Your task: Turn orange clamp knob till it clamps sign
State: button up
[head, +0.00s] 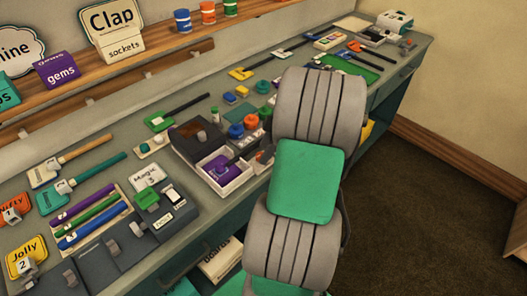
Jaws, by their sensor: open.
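An orange round knob-like piece (251,122) stands on the bench beside blue round pieces, just left of my arm. A smaller orange bit (262,157) shows lower down at the arm's edge, partly hidden; I cannot tell which of the two is the clamp knob. Several small signs stand or lie about: a yellow "Jolly" sign (26,257) and an orange sign (14,209) at the left, and a white "Magic" sign (147,175) near the front. I cannot tell which sign belongs to the clamp. My gripper is not visible; my grey and green arm covers the middle of the bench.
The long grey-green bench holds a white box with purple inside (222,178), a tray of marker-like pieces (95,217), long-handled tools and a green mat (352,67). A wooden shelf (150,45) with signs runs behind. Dark carpet (430,210) lies clear at the right.

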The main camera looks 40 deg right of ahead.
jog(key=shift+x, duration=0.75)
jog(key=shift+c, duration=0.3)
grip_shut()
